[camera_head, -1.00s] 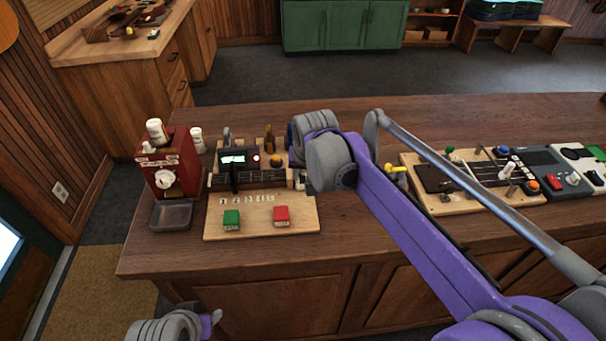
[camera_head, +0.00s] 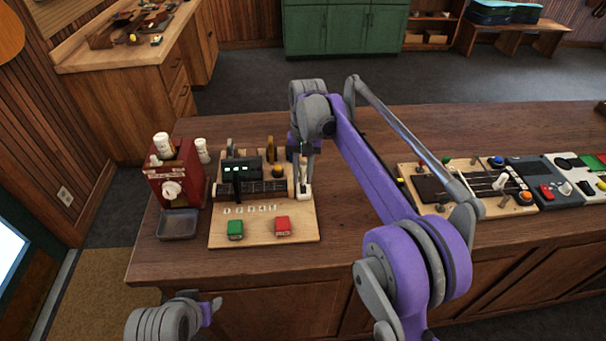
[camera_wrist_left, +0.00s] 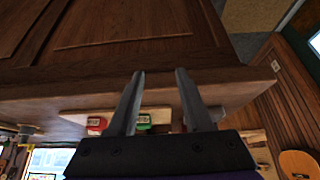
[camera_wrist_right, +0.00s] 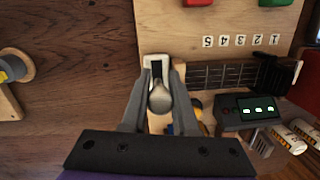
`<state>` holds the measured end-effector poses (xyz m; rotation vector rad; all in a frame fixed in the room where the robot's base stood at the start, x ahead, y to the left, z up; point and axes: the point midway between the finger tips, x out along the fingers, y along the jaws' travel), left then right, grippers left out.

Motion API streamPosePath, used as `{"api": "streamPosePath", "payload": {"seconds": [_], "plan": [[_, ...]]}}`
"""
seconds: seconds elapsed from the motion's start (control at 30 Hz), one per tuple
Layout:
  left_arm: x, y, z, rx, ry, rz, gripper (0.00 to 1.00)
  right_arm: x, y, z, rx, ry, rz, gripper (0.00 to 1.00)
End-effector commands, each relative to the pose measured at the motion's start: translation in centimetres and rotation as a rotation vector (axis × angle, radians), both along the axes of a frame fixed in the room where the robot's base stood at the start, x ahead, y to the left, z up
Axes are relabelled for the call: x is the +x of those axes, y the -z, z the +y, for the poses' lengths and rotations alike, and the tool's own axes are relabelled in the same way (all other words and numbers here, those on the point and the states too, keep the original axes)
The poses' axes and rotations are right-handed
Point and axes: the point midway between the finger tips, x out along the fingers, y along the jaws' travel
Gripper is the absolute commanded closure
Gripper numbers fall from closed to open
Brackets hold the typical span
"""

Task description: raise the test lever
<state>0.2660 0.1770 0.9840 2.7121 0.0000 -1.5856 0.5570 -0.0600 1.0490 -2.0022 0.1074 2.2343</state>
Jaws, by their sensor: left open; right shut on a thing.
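The test board (camera_head: 262,236) is a pale wooden panel on the counter with a ukulele neck (camera_head: 262,186) across it. At its right end stands the test lever, a grey rounded knob (camera_wrist_right: 160,98) in a white slotted plate (camera_wrist_right: 155,62). My right gripper (camera_wrist_right: 160,72) is shut on the lever, one finger on each side of the knob. In the head view that gripper (camera_head: 304,182) hides most of the lever. My left gripper (camera_wrist_left: 159,73) is open and empty, low in front of the counter edge.
A dark box with green lights (camera_head: 240,168) sits over the neck. Green (camera_head: 235,229) and red (camera_head: 283,226) buttons are at the board's front. A red machine (camera_head: 174,175) with a grey tray (camera_head: 178,225) stands left. Another board (camera_head: 440,205) is right; bare counter lies between.

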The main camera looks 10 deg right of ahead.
Motion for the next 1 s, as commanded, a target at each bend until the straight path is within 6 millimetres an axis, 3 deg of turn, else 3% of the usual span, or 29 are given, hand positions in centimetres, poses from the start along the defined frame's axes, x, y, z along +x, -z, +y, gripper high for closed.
{"api": "streamPosePath", "payload": {"seconds": [0.2,0.77,1.0], "plan": [[0.6,-1.1,0.0,0.0,0.0,-0.011,0.5,0.7,-0.4,0.0,0.001,0.0,0.079,1.0],[0.7,-1.3,0.0,0.0,0.0,-0.013,0.5,0.8,-0.2,0.0,0.001,0.0,0.111,1.0],[2.2,-2.9,-1.1,0.022,0.11,-0.013,0.93,0.7,-0.2,0.0,0.0,0.0,0.111,1.0]]}}
